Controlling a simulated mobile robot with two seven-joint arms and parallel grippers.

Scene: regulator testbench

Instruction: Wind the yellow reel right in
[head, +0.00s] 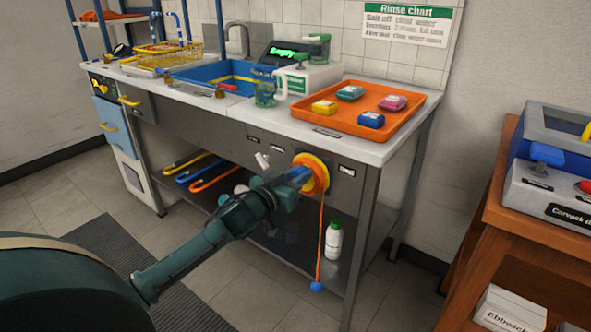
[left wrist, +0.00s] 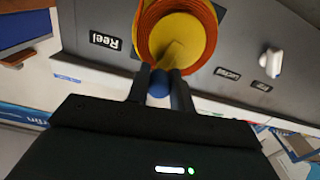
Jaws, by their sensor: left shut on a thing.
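The yellow reel (head: 324,171) is mounted on the grey front panel of the bench, with orange cord wound on it. A length of orange cord (head: 321,235) hangs from it to a blue ball (head: 316,287) low down, in front of the lower shelf. My left gripper (head: 292,182) is at the reel's face, shut on the blue crank knob. In the left wrist view, the knob (left wrist: 159,84) sits between the two fingers, below the yellow reel (left wrist: 190,47). A "Reel" label (left wrist: 106,41) is beside it. My right gripper is not in view.
An orange tray (head: 425,113) with several coloured blocks stands on the bench above the reel. A white bottle (head: 334,241) stands on the lower shelf, right of the cord. A wooden stand (head: 487,215) with a blue-grey machine is at the right. Floor in between is clear.

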